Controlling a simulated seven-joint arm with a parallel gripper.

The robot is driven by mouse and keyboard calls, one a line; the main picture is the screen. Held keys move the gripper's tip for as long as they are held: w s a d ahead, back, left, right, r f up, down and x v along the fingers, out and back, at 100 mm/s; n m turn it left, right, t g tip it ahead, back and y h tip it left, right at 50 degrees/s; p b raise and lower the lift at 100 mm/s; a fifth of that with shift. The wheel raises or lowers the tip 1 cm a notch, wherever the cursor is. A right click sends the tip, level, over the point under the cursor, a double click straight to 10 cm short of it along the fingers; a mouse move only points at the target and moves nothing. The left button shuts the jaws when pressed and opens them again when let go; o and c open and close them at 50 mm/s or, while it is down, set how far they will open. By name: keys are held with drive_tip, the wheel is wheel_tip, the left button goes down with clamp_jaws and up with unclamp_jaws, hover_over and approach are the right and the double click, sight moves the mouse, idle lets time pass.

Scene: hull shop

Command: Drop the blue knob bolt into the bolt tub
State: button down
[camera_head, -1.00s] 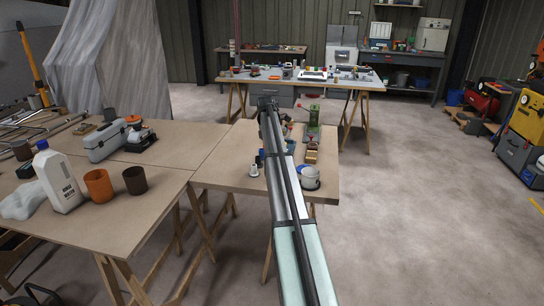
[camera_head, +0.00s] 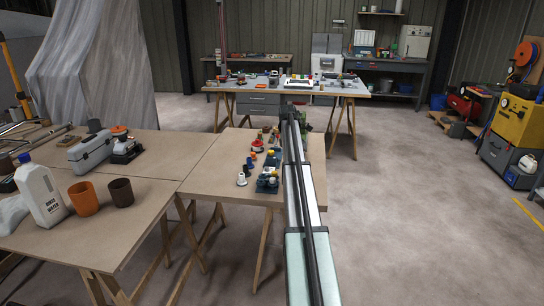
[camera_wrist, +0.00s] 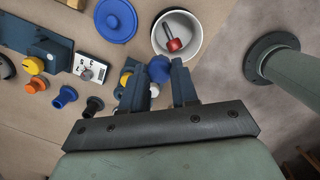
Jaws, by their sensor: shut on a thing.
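In the wrist view my gripper (camera_wrist: 157,72) is shut on the blue knob bolt (camera_wrist: 159,68), whose faceted head shows between the fingertips. The white round bolt tub (camera_wrist: 157,39) is just beyond the fingertips, its mouth facing the camera. The held knob overlaps the tub's near rim in the picture; its height above the rim cannot be told. A red knob bolt (camera_wrist: 174,44) with a dark shank lies inside the tub. In the head view my arm hides the tub, the held bolt and the fingers.
A round blue lid (camera_wrist: 114,20) lies left of the tub. Loose blue (camera_wrist: 64,97), black (camera_wrist: 93,106), orange (camera_wrist: 37,84) and yellow (camera_wrist: 34,65) knobs are further left. Small pieces near the fingers are partly hidden. Open floor (camera_head: 400,200) is right of the table (camera_head: 205,180).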

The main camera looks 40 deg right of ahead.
drive_tip(key=shift+n, duration=0.9)
drive_tip(key=s+d, duration=0.2)
drive_tip(key=s, duration=0.1)
drive_tip(key=shift+s+d+f, duration=0.1)
drive_tip(key=shift+d+f, duration=0.2)
drive_tip(key=shift+d, duration=0.1)
drive_tip(key=shift+f, duration=0.1)
drive_tip(key=shift+f, duration=2.85)
drive_tip(key=c, duration=0.8)
unclamp_jaws()
drive_tip(key=r, duration=0.4)
drive_tip(key=a+r, duration=0.1)
drive_tip(key=r, duration=0.4)
drive_tip(key=a+r, duration=0.1)
drive_tip(key=r, duration=0.3)
drive_tip(key=shift+r, duration=0.35)
